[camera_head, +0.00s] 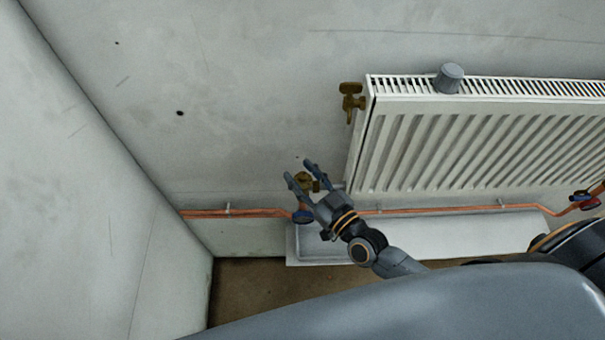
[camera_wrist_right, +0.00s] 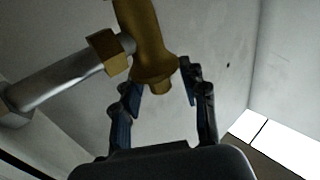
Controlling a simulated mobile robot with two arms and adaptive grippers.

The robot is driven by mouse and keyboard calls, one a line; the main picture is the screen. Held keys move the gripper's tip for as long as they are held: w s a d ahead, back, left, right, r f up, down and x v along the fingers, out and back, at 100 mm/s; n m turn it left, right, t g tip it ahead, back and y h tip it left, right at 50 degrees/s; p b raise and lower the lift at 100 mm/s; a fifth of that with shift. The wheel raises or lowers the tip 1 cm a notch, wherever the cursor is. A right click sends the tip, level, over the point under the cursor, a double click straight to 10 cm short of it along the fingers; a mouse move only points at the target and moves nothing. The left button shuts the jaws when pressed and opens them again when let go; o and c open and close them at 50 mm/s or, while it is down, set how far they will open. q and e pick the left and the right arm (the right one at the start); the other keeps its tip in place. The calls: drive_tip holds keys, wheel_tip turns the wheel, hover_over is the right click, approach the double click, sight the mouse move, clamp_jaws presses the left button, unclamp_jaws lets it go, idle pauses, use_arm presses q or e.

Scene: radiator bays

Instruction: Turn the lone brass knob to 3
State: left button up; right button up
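A brass valve piece (camera_head: 305,183) sits at the lower left corner of the radiator. My right gripper (camera_head: 298,169) is open, with its two blue-grey fingers on either side of this brass piece. In the right wrist view the brass body (camera_wrist_right: 146,45) comes down between the open fingers (camera_wrist_right: 158,82), joined by a nut to a silver pipe (camera_wrist_right: 60,82). I see a gap at each finger, though contact is hard to judge. Another brass fitting (camera_head: 351,100) is at the radiator's upper left. No number markings are readable. My left gripper is not in view.
The white radiator (camera_head: 450,150) hangs on the wall with a grey cap (camera_head: 449,77) on top. A copper pipe (camera_head: 400,210) runs low along the wall to red and blue parts (camera_head: 584,198) at right.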

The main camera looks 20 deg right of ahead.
drive_tip(key=shift+s, duration=0.1)
drive_tip(key=v, duration=1.1)
drive_tip(key=shift+s+d, duration=0.15)
drive_tip(key=shift+s, duration=0.25)
drive_tip(key=shift+w, duration=0.15)
